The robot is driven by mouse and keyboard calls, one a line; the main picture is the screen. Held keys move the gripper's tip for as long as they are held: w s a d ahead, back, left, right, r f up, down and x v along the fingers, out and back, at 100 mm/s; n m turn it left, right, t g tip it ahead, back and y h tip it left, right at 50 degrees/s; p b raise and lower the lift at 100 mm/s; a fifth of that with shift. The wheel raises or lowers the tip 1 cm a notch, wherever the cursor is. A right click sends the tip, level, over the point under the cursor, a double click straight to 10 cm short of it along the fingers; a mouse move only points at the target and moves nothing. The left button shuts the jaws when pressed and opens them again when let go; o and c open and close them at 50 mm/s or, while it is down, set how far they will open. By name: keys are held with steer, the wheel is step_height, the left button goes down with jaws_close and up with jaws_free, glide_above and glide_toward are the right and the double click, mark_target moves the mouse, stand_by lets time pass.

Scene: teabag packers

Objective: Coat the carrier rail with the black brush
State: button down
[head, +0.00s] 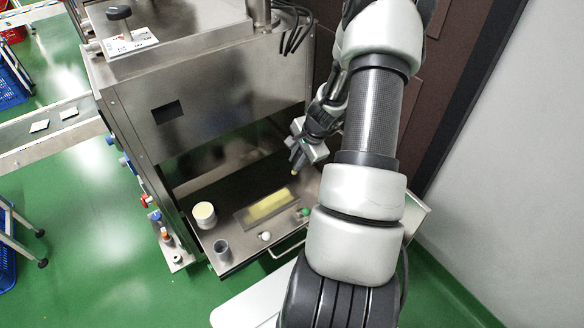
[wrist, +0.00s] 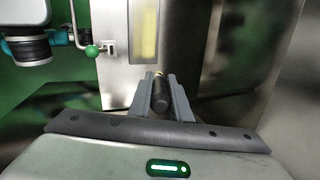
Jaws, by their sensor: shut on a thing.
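My gripper (head: 298,158) is at the right part of the machine's steel shelf. In the wrist view my gripper (wrist: 160,80) has both fingers closed on the black brush (wrist: 160,99), a dark round handle with a yellowish tip. In the head view only the brush's yellow tip (head: 294,172) shows clearly, pointing down. A pale yellow strip (head: 268,205) lies in a grey frame on the shelf, left of and nearer than the brush; it also shows in the wrist view (wrist: 146,34). I cannot tell whether this strip is the carrier rail. The brush appears apart from it.
A white jar (head: 204,215) with a yellowish top and a grey cup (head: 221,249) stand at the shelf's left. A green knob (head: 304,212) and a white knob (head: 265,237) are near its front edge. The steel machine housing (head: 215,105) rises behind. A wall stands at right.

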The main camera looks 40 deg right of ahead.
steer(key=s+a+r+y, duration=0.1)
steer(key=a+r+y, duration=0.25)
steer(key=a, duration=1.55)
steer(key=shift+n+g+h, duration=0.25)
steer(key=shift+n+g, duration=0.05)
steer(key=shift+g, duration=0.1)
steer(key=f+b, duration=0.4)
steer(key=shift+s+a, duration=0.15)
steer(key=shift+s, duration=0.05)
steer(key=shift+f, duration=0.1)
